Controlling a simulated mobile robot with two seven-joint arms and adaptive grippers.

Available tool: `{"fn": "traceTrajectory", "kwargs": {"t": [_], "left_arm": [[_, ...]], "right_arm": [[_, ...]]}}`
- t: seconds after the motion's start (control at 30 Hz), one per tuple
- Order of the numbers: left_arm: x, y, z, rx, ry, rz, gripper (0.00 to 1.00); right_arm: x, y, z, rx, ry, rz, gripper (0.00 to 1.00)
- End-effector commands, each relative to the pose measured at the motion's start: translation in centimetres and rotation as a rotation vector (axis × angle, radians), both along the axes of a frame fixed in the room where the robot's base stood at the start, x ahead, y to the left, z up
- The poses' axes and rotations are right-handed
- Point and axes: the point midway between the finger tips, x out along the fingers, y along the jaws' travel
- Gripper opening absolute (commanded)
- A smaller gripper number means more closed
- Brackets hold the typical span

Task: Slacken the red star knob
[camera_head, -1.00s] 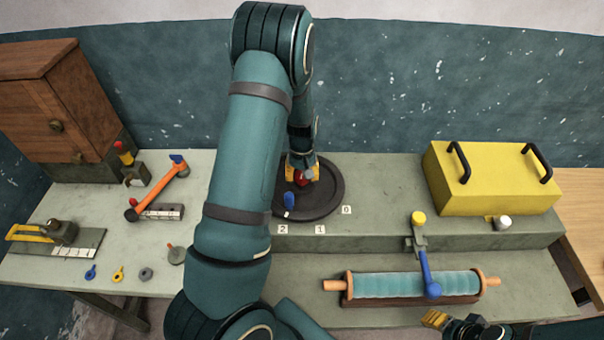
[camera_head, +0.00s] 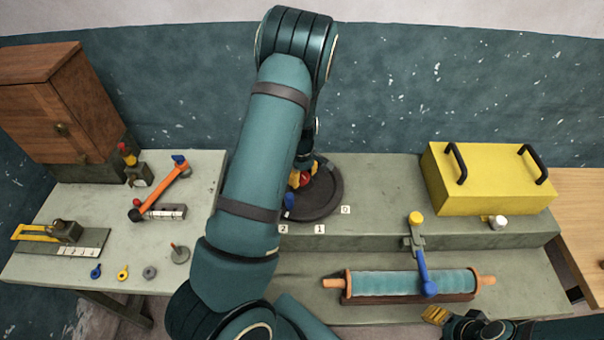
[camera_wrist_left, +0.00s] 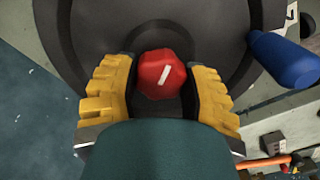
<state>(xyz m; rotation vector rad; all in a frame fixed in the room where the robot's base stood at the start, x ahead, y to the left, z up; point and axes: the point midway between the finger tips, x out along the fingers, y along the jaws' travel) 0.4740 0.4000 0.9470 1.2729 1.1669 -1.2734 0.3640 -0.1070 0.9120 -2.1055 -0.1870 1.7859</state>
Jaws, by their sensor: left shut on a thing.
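The red star knob (camera_wrist_left: 163,74) with a white mark on top sits at the middle of a dark round plate (camera_wrist_left: 120,22). My left gripper (camera_wrist_left: 160,88) has its yellow fingers on both sides of the knob and is shut on it. In the head view the knob (camera_head: 306,179) and left gripper (camera_head: 299,180) are partly hidden by my left arm. A blue handle (camera_wrist_left: 285,60) stands at the plate's edge near tags 0, 1 and 2. My right gripper (camera_head: 435,314) is low at the right, away from the plate; its opening is unclear.
A yellow box (camera_head: 485,182) with black handles stands right of the plate. In front are a teal roller (camera_head: 410,284) and a blue-handled lever (camera_head: 422,270). An orange-handled tool (camera_head: 165,190) and small parts lie left. A wooden cabinet (camera_head: 45,110) stands back left.

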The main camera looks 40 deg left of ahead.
Motion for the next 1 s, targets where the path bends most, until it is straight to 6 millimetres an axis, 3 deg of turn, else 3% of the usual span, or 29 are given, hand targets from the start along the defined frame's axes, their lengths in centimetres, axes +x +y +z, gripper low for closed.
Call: {"fn": "traceTrajectory", "kwargs": {"t": [0.57, 0.6, 0.7, 1.0], "left_arm": [[0.05, 0.08, 0.02, 0.002, -0.002, 0.038, 0.11], [0.05, 0.08, 0.02, 0.002, -0.002, 0.038, 0.53], [0.04, 0.07, 0.01, 0.002, -0.001, 0.038, 0.82], [0.02, 0.03, 0.07, 0.001, -0.001, 0.037, 0.82]], "right_arm": [[0.03, 0.01, 0.13, 0.000, 0.000, 0.000, 0.47], [0.03, 0.01, 0.13, 0.000, 0.000, 0.000, 0.47], [0.03, 0.01, 0.13, 0.000, 0.000, 0.000, 0.47], [0.02, 0.01, 0.14, 0.000, 0.000, 0.000, 0.47]]}}
